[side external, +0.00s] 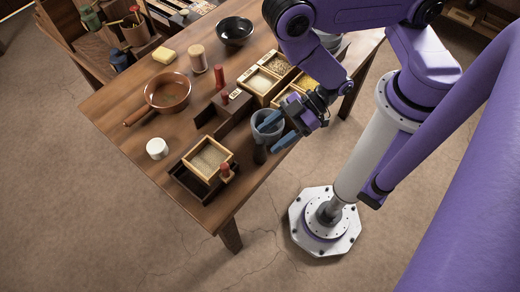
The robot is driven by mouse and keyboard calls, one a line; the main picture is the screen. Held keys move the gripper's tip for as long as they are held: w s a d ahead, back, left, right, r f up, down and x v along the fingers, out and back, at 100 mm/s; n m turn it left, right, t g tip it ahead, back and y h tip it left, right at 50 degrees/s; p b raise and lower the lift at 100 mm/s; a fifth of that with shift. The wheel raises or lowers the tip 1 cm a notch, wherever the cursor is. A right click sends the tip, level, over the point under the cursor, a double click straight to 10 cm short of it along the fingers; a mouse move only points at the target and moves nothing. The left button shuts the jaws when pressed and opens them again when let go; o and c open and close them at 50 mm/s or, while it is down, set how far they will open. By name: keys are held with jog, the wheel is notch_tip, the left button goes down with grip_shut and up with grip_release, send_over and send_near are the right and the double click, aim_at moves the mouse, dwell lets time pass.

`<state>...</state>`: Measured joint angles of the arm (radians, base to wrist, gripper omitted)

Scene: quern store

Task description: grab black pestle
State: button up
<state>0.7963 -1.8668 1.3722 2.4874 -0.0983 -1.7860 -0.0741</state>
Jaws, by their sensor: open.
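A small dark upright object (260,153), which looks like the black pestle, stands near the table's right edge. My gripper (267,138) comes in from the right with its two blue fingers apart and pointing left. Its fingertips are just above and beside the dark object in the picture; I cannot tell whether they touch it. Nothing shows between the fingers. A grey mortar (257,136) stands behind the fingers, which partly cover it.
The wooden table (135,105) holds a tray with a sand-filled box (210,160), a white jar (157,149), a brown pan (168,91), a red pestle-like piece (219,77), grain boxes (258,82) and a black bowl (235,30).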

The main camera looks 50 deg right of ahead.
aim_at(255, 150)
jog(key=x, duration=0.6)
jog(key=shift+w+a+f, duration=0.1)
jog(key=shift+a, duration=0.1)
jog(key=shift+c, duration=0.2)
jog(key=c, duration=1)
